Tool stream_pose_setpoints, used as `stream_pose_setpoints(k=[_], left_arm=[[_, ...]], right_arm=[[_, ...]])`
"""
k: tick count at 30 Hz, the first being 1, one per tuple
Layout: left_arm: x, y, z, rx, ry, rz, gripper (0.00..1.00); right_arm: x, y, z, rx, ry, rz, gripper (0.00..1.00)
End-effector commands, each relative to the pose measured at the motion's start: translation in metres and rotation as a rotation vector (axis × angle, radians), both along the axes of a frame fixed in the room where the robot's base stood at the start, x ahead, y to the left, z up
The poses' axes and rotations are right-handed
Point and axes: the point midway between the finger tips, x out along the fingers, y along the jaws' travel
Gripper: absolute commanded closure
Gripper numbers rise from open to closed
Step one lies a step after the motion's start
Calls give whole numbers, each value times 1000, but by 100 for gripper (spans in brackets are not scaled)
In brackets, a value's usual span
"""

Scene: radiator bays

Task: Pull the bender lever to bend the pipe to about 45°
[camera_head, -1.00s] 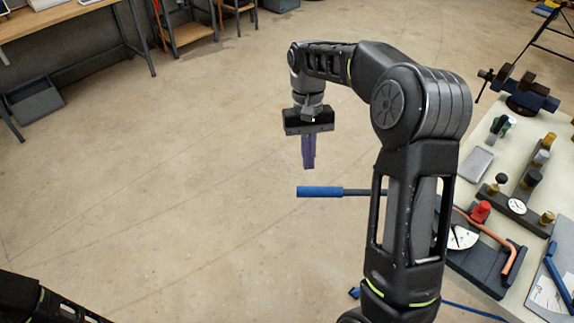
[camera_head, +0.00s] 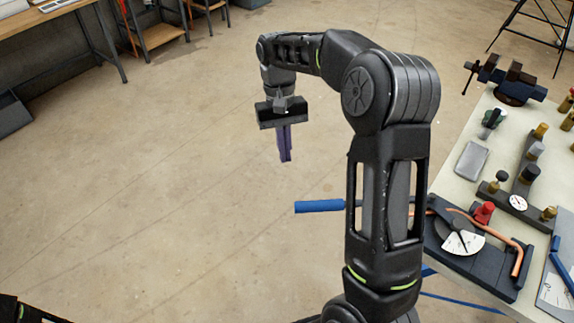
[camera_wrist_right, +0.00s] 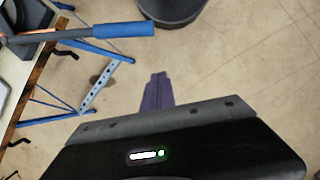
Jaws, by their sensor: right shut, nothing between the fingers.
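The bender lever has a blue grip (camera_head: 319,206) that sticks out left past the table edge, with its shaft partly hidden behind my right arm. In the right wrist view the blue grip (camera_wrist_right: 121,29) lies at the upper left. The copper pipe (camera_head: 497,232) sits in the dark bender (camera_head: 470,262) beside a white dial (camera_head: 463,238) on the table. My right gripper (camera_head: 286,158) is shut and empty, pointing down above and left of the grip in the picture, apart from it. Its purple fingers also show in the right wrist view (camera_wrist_right: 157,90). My left gripper is out of view.
The pale worktable (camera_head: 447,187) at right carries a vise (camera_head: 508,82), a grey tray (camera_head: 473,159), a red knob (camera_head: 484,212) and several brass-topped fittings. Wide concrete floor (camera_head: 160,190) is free at left. A wooden bench (camera_head: 40,22) stands at the back left.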

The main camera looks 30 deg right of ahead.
Motion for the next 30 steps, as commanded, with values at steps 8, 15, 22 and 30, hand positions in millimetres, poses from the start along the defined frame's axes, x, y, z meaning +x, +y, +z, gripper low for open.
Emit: stream_pose_setpoints(k=[8, 15, 22, 30], left_arm=[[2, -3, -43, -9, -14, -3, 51], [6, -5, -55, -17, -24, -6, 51], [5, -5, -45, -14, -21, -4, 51], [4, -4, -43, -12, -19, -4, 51]], right_arm=[[-8, 2, -42, 1, 0, -1, 100], [-20, 7, -78, 2, 5, 1, 100], [-47, 16, -82, 0, 0, 1, 100], [-60, 20, -82, 0, 0, 0, 100]])
